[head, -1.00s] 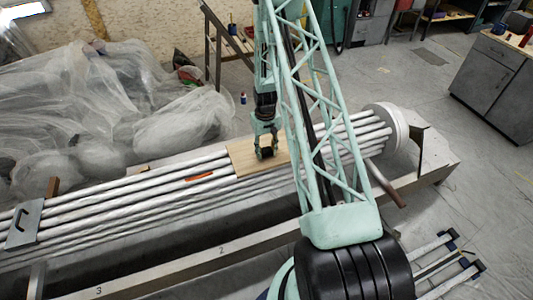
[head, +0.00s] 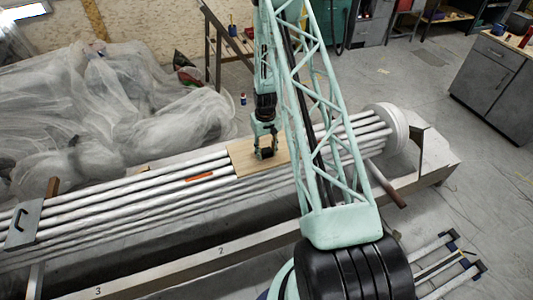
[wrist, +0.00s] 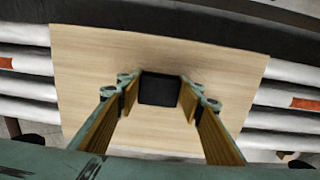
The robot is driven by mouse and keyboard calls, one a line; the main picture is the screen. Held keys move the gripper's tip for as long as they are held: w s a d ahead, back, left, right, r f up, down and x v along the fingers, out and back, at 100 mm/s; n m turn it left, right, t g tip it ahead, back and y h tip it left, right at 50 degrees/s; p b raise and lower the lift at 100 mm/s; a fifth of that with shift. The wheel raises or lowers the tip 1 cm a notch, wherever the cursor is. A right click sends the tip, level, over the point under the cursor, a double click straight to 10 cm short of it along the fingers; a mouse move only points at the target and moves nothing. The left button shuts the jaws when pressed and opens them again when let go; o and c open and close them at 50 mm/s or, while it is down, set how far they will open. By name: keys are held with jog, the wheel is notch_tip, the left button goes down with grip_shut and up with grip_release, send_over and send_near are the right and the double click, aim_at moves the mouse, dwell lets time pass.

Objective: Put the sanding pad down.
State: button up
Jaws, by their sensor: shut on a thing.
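The sanding pad is a small black block (wrist: 160,88) in the wrist view, between my fingertips. In the head view the pad (head: 266,153) is a dark block at the lower end of my gripper (head: 265,145). My gripper (wrist: 159,93) has its two wood-toned finger pads on either side of the block and is shut on it. Right below is a pale wooden board (wrist: 90,75), which lies across the pipes and also shows in the head view (head: 243,158). I cannot tell whether the pad touches the board.
Long silvery pipes (head: 120,193) run on both sides of the board, with an orange mark (head: 200,177) to its left. A round white end piece (head: 388,122) is at their right end. Plastic sheeting (head: 110,110) is heaped behind. A metal plate with a handle (head: 24,222) lies at far left.

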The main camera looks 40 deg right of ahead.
aim_at(266, 151)
jog(key=o, duration=0.9)
jog(key=shift+s+f, duration=0.1)
jog(key=shift+f, duration=0.55)
jog(key=shift+r, duration=0.1)
jog(key=shift+r, duration=0.25)
jog(key=shift+r+p, duration=0.6)
jog(key=shift+r, duration=0.05)
jog(key=shift+w+r+p, duration=0.2)
jog(key=shift+r+p, duration=0.55)
jog(key=shift+r, duration=5.05)
